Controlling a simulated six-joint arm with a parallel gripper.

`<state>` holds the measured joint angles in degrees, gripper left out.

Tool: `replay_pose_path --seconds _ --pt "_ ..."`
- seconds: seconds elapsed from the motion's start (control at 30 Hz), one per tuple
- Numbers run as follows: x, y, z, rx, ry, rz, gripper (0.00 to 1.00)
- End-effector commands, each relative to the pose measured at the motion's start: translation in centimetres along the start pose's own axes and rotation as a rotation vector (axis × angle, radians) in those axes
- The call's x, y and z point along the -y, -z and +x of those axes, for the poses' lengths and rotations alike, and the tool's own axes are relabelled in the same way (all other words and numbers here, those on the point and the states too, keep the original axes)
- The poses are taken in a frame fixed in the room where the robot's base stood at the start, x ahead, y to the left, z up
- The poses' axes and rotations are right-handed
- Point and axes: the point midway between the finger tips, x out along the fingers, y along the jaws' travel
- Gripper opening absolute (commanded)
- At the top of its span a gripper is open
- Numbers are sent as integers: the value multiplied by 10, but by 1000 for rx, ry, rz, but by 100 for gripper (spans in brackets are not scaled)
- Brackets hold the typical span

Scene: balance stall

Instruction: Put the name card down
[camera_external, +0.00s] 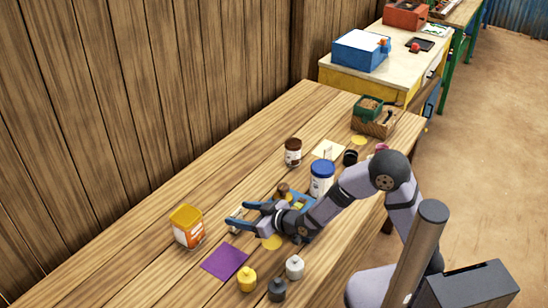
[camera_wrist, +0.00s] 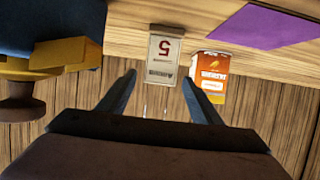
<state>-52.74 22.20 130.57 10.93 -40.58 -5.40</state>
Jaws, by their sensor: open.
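The name card (camera_wrist: 163,55) is a small pale card with a dark 5 and a line of print. It appears upside down in the wrist view, just beyond my fingertips and in line with the gap between them. In the external view the card (camera_external: 236,214) is a small pale shape at my fingertips, partly hidden by them. My gripper (camera_external: 230,218) is open, low over the table (camera_external: 150,262); its two fingers also show in the wrist view (camera_wrist: 160,77), apart from each other. Whether the card's lower edge touches the table is not clear.
An orange-lidded jar (camera_external: 187,226) stands left of my gripper. A purple square (camera_external: 225,262) lies in front, beside yellow, dark and pale weights (camera_external: 247,279). A blue item (camera_external: 305,202), a blue-lidded jar (camera_external: 322,180) and a brown-lidded jar (camera_external: 293,152) stand behind.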

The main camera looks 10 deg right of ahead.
Motion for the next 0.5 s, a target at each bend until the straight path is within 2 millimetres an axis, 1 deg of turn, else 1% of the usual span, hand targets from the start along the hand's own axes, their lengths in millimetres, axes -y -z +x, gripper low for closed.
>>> replay_pose_path --seconds 0.03,0.2,0.33,0.5 --pt "0 1 -9 -3 1 0 59" --pt "0 1 -33 -2 0 0 59" --pt "0 1 -45 -2 0 0 59" --pt "0 1 -54 -1 0 1 59"
